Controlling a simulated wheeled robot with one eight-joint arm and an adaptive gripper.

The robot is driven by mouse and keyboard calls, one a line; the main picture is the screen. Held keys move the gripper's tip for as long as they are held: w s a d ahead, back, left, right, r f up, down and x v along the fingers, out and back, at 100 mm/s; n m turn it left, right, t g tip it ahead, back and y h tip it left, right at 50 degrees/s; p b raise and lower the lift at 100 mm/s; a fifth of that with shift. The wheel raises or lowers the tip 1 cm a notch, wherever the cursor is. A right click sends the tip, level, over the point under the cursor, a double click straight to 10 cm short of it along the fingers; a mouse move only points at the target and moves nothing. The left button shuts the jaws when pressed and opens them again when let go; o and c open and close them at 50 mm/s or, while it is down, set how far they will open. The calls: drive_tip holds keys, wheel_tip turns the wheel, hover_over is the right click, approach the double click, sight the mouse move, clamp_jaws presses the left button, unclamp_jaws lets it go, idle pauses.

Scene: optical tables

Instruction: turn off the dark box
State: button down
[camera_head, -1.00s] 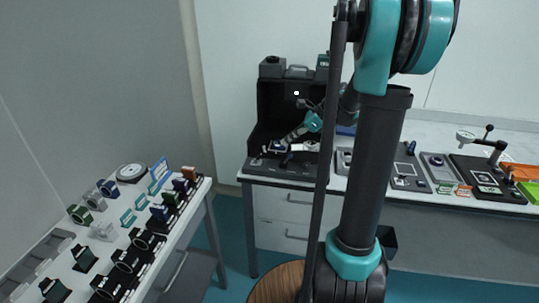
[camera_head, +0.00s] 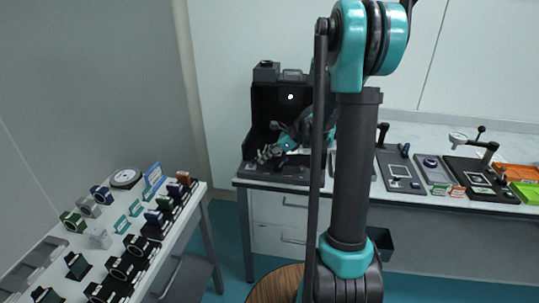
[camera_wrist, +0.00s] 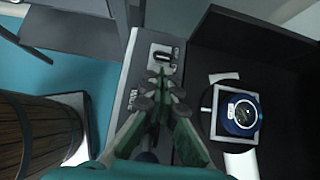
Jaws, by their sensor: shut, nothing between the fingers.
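The dark box (camera_head: 262,104) is a black open-fronted enclosure at the left end of the back table. In the wrist view its black interior (camera_wrist: 285,120) fills the right side. A grey front strip (camera_wrist: 136,72) runs along its base, with a small dark switch-like part (camera_wrist: 162,56) and printed labels too small to read. My gripper (camera_head: 264,155) is low at the box's front left. In the wrist view my gripper (camera_wrist: 161,80) has its fingertips together over the strip, just below the switch-like part; I cannot tell whether they touch it.
A blue-ringed round optic (camera_wrist: 241,112) in a square mount stands inside the box, right of my fingers. A dark wall edge (camera_wrist: 255,30) lies close at upper right. A side table (camera_head: 190,207) holds several optics. More instruments (camera_head: 400,172) sit on the back table, right of my arm.

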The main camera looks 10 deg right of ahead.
drive_tip(key=shift+w+a+r+g+h, duration=0.1)
drive_tip(key=shift+a+r+g+h, duration=0.25)
drive_tip(key=shift+h, duration=0.45)
idle(0.4)
drive_tip(key=shift+w+a+r+g+h, duration=0.1)
drive_tip(key=shift+a+r+g+h, duration=0.2)
drive_tip(key=shift+h, duration=0.3)
drive_tip(key=shift+w+a+r+g+h, duration=0.1)
drive_tip(key=shift+a+r+h, duration=0.1)
drive_tip(key=shift+a+h, duration=0.3)
drive_tip(key=h, duration=0.1)
drive_tip(key=a+h, duration=0.1)
drive_tip(key=a+g+h, duration=0.1)
drive_tip(key=shift+w+r+h, duration=0.4)
drive_tip(key=shift+d, duration=0.15)
drive_tip(key=shift+r, duration=0.2)
drive_tip(key=shift+r, duration=0.6)
drive_tip(key=shift+r, duration=0.1)
